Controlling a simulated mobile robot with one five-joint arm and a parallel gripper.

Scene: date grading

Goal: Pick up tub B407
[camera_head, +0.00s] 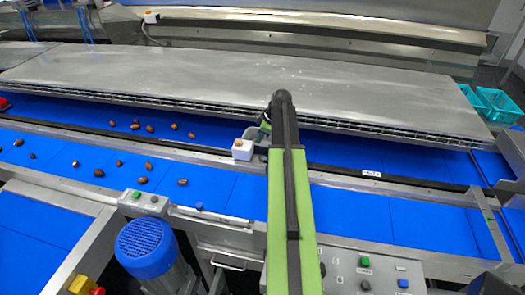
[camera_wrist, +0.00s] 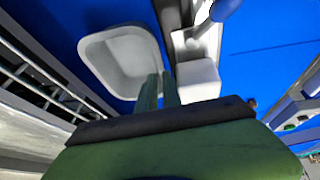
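A pale grey, open tub with rounded corners (camera_wrist: 124,62) lies ahead of my gripper in the wrist view, over the blue belt. I cannot read a name on it. In the head view a small part of it (camera_head: 254,134) shows beside the end of my arm. My gripper (camera_wrist: 160,77) has its two green fingers close together, with a narrow gap, at the tub's near right rim. I cannot tell whether they grip the rim or only stand around it. In the head view my arm's dark end hides the fingers and part of the tub.
A white box (camera_head: 242,150) stands on the rail close beside the tub. A long steel cover (camera_head: 250,85) overhangs the belt behind. Several brown dates (camera_head: 143,180) lie on the blue belt at left. Teal crates (camera_head: 497,103) stand at far right.

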